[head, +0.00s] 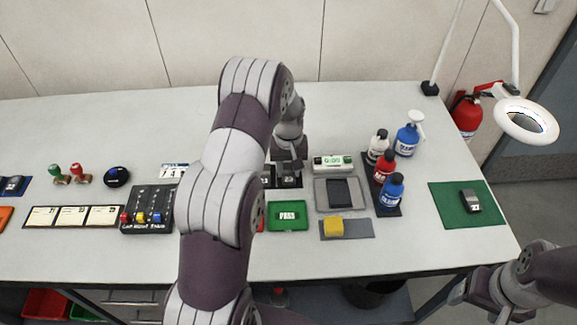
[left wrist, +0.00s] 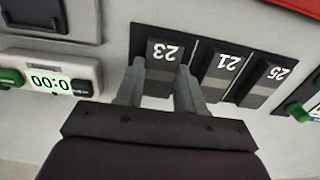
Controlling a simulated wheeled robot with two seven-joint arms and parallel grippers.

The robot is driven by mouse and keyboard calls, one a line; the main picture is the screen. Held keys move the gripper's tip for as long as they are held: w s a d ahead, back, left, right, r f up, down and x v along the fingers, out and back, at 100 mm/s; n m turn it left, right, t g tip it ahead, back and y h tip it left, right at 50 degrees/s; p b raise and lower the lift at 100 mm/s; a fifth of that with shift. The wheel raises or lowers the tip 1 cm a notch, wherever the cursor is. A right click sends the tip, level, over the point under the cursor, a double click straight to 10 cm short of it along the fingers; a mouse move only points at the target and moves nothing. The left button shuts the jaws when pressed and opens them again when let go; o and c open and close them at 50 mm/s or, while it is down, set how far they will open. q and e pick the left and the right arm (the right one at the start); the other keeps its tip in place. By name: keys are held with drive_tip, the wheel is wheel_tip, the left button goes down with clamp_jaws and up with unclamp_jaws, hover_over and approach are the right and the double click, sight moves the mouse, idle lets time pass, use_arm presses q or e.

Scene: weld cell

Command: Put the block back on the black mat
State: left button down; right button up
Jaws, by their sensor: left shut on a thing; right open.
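My left gripper (head: 288,168) is shut on the grey-and-black block marked 23 (left wrist: 163,68), with one finger on each side; the block also shows in the head view (head: 289,181). Block 23 is at the end of a row on the black mat (left wrist: 139,40), beside blocks 21 (left wrist: 220,72) and 25 (left wrist: 263,84). It appears to sit on the mat, but I cannot tell if it touches. My left arm hides part of the row in the head view. Block 27 (head: 470,202) lies on a green mat (head: 450,215) at the right. My right gripper (head: 487,296) is open, low at the right.
A timer (head: 333,163), a grey tray (head: 323,203) with a dark plate, a green PASS card (head: 288,215) and a yellow block (head: 333,226) are close by. Several bottles (head: 385,168) stand right of them. A lamp (head: 527,121) overhangs the right side.

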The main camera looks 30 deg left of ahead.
sight(289, 172)
use_arm(q)
drive_tip(key=shift+s+f, duration=0.1)
drive_tip(key=c, duration=0.7)
unclamp_jaws()
drive_tip(key=shift+d, duration=0.1)
wheel_tip(289, 172, up, 12)
drive_tip(key=s+d+m, duration=0.3)
drive_tip(key=s+d, duration=0.3)
drive_tip(key=s, duration=0.4)
drive_tip(key=s+d+m+t, duration=0.1)
drive_tip(key=s+d+m, duration=0.2)
drive_tip(key=s+d, duration=0.3)
drive_tip(key=s, duration=0.3)
drive_tip(key=shift+s+f+m, duration=0.15)
drive_tip(key=shift+s+m, duration=0.15)
drive_tip(key=shift+s, duration=0.05)
